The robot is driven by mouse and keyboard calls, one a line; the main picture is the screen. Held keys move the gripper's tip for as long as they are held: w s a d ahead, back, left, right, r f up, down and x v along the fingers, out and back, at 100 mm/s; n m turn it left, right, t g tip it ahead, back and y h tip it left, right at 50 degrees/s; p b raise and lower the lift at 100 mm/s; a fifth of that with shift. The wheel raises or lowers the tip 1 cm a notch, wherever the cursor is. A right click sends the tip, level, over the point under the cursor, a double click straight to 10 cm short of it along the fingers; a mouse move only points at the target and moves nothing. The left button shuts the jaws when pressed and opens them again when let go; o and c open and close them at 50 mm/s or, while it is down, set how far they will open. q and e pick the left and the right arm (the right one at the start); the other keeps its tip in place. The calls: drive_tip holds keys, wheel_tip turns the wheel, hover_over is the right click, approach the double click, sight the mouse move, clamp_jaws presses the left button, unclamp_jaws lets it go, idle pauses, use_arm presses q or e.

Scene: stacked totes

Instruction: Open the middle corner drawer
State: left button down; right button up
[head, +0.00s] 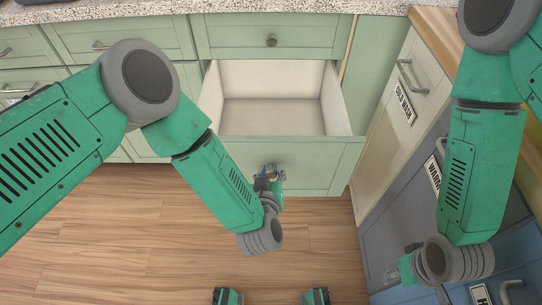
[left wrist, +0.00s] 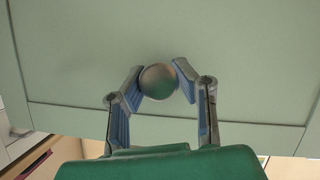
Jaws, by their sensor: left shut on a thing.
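The middle corner drawer (head: 330,151) is pale green and stands pulled out in the head view, its cream inside (head: 272,115) showing empty. My left gripper (head: 271,172) is at the middle of its front panel. In the left wrist view, its two fingers (left wrist: 160,85) are on either side of the round metal knob (left wrist: 158,82) and shut on it. The drawer front (left wrist: 230,50) fills most of that view. My right gripper (head: 400,272) is at the lower right of the head view, away from the drawer; its fingers are too unclear to judge.
Above is a closed drawer with a round knob (head: 271,41), under a speckled countertop (head: 330,7). Closed green cabinets stand at left. At right are a cream panel labelled "COLD WASH" (head: 404,103) and blue-grey fronts with handles. The wooden floor (head: 130,240) below is clear.

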use_arm(q)
drive_tip(key=shift+s+f, duration=0.15)
drive_tip(key=shift+s, duration=1.1)
drive_tip(key=c, duration=1.2)
unclamp_jaws()
drive_tip(key=shift+w, duration=0.1)
drive_tip(key=v, duration=1.2)
